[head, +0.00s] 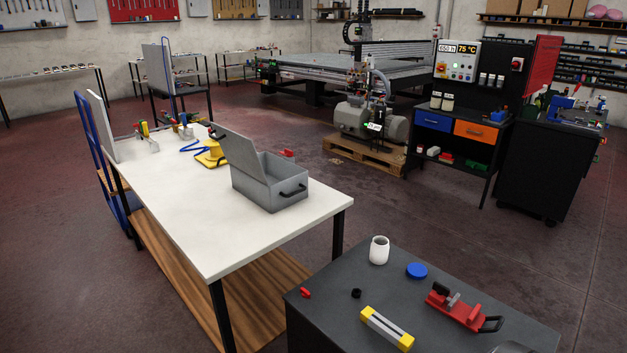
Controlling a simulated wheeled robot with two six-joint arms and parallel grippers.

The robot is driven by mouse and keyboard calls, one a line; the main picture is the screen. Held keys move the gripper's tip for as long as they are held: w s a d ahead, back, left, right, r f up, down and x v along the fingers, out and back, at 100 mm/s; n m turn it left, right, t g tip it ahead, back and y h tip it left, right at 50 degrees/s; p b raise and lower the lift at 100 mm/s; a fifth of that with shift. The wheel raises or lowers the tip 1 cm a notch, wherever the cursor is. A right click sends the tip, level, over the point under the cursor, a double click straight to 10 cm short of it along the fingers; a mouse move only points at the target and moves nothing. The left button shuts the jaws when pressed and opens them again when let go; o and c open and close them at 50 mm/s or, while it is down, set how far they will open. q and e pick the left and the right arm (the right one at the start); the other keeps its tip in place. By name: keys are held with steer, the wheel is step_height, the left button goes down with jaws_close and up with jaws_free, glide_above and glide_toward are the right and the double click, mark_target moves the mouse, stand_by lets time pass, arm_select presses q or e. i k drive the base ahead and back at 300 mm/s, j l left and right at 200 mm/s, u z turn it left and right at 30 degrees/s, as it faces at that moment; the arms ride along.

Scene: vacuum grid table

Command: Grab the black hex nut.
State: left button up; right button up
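A small black part (356,293), which looks like the black hex nut, lies on the dark grey top of the near cabinet (330,275). It is small and low in contrast against that top, so its hex shape is hard to make out. It sits between a small red part (305,292) on its left and a yellow-ended grey block (387,328) on its right and nearer. Neither of my grippers shows in the head view.
The cabinet top also holds a white jar (379,250), a blue lid (417,270) and a red clamp-like tool (463,308). A white table (230,245) with a grey open toolbox (268,185) stands to the left.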

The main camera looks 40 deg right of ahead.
mark_target(358, 295)
steer(key=i+z, duration=0.25)
steer(key=z, duration=0.15)
steer(key=i+z, duration=0.5)
steer(key=z, duration=0.25)
steer(key=i+j+z, duration=0.2)
steer(key=z, duration=0.2)
